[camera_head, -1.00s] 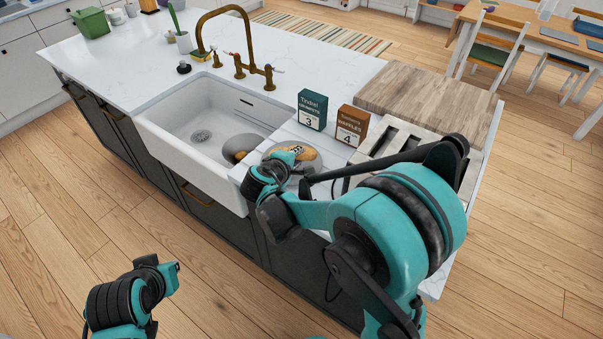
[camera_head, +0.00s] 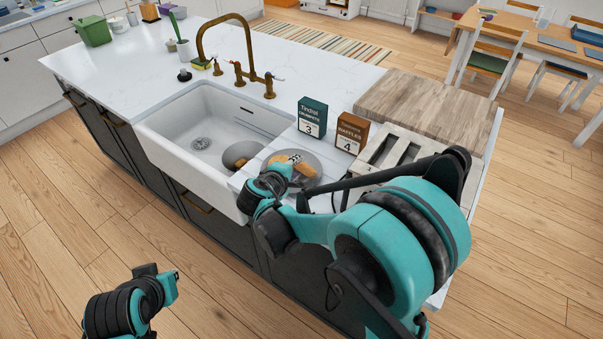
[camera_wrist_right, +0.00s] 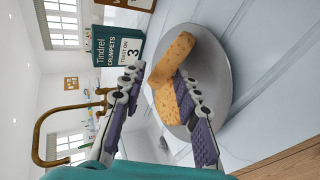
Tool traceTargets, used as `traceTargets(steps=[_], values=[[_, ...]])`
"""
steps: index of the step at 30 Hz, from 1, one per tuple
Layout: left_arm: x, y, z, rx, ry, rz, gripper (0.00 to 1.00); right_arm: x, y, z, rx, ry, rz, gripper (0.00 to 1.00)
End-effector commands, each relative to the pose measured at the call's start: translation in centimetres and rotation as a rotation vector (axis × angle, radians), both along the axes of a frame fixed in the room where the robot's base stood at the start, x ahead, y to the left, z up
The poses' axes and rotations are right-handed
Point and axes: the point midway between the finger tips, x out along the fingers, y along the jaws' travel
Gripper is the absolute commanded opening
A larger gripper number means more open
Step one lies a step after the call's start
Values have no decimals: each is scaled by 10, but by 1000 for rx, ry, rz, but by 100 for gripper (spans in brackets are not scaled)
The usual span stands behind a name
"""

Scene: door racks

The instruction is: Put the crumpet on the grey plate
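Golden, pitted bread (camera_head: 282,158), seemingly the crumpet, is on or just above a grey plate (camera_head: 312,160) right of the sink. In the right wrist view the bread (camera_wrist_right: 178,55) forms a bent shape over the plate (camera_wrist_right: 217,85). My right gripper (camera_head: 292,160) is at the plate. In its wrist view the fingers (camera_wrist_right: 160,72) lie on either side of part of the bread; whether they press on it is unclear. A second grey dish (camera_head: 240,149) with a yellowish piece is at the sink's right side. My left gripper (camera_head: 160,278) is low, apart from the counter; its fingers are unclear.
A green crumpets box (camera_head: 312,116) and a brown waffles box (camera_head: 352,132) stand behind the plate. A toaster (camera_head: 400,145) and wooden board (camera_head: 430,103) are to the right. The sink (camera_head: 195,125) with brass tap (camera_head: 240,50) is left.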

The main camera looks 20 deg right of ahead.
Motion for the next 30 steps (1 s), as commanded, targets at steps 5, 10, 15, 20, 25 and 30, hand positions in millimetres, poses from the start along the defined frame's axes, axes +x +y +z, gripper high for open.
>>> traceTargets(steps=[5,10,15,20,25,30], values=[[0,0,12,0,0,0,0,-16,14,14,0,0,2,32],[0,0,20,0,0,0,0,-31,26,24,1,-1,3,32],[0,0,25,0,0,0,0,-42,34,31,1,-1,2,32],[0,0,25,0,0,0,0,-45,35,32,0,0,-1,32],[0,0,25,0,0,0,0,-44,35,31,0,0,-1,32],[0,0,35,0,0,0,0,-47,37,43,1,-1,0,32]])
